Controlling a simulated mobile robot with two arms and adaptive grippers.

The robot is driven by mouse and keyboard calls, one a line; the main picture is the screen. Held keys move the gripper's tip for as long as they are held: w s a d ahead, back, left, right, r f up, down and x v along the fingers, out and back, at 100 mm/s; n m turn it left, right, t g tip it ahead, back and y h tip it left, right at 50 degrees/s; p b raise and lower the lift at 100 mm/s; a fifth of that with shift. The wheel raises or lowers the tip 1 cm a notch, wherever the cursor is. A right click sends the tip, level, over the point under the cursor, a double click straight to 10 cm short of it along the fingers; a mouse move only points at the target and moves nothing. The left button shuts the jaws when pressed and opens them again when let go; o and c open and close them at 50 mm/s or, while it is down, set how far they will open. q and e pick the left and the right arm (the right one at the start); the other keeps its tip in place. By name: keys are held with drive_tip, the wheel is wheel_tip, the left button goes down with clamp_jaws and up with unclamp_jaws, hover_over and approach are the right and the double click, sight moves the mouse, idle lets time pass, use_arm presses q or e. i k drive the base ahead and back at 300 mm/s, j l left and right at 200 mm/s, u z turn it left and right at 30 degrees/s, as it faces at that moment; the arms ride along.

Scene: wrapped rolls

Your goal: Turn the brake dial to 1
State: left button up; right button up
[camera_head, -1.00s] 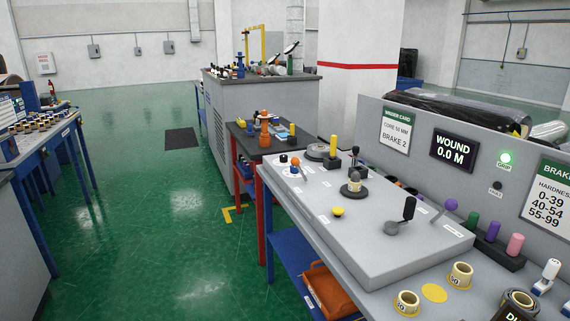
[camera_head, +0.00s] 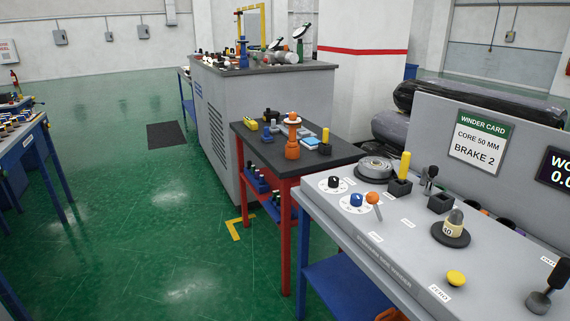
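The grey winder panel (camera_head: 405,222) stands at the right in the head view. Near its far left corner are two dials on white round plates, one with a black knob (camera_head: 334,182) and one with a blue knob (camera_head: 356,200). The small labels beside them are too small to read, so I cannot tell which is the brake dial or its setting. A green-headed card (camera_head: 480,141) behind the panel reads "Winder card, core 50 mm, brake 2". Neither of my grippers is in view.
An orange-knobbed lever (camera_head: 372,198) stands right beside the blue dial. A yellow button (camera_head: 456,277), a core on a black spindle base (camera_head: 451,235) and a black-handled crank (camera_head: 540,301) share the panel. A dark-topped red table (camera_head: 262,153) stands beyond. The green floor at left is open.

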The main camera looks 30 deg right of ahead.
sight(333, 180)
drive_tip(key=i+j+z, duration=0.15)
drive_tip(key=i+z, duration=0.25)
drive_tip(key=i, duration=0.2)
drive_tip(key=i+j+z, duration=0.4)
drive_tip(key=i, duration=0.15)
drive_tip(key=i+j+z, duration=0.4)
drive_tip(key=i, duration=0.15)
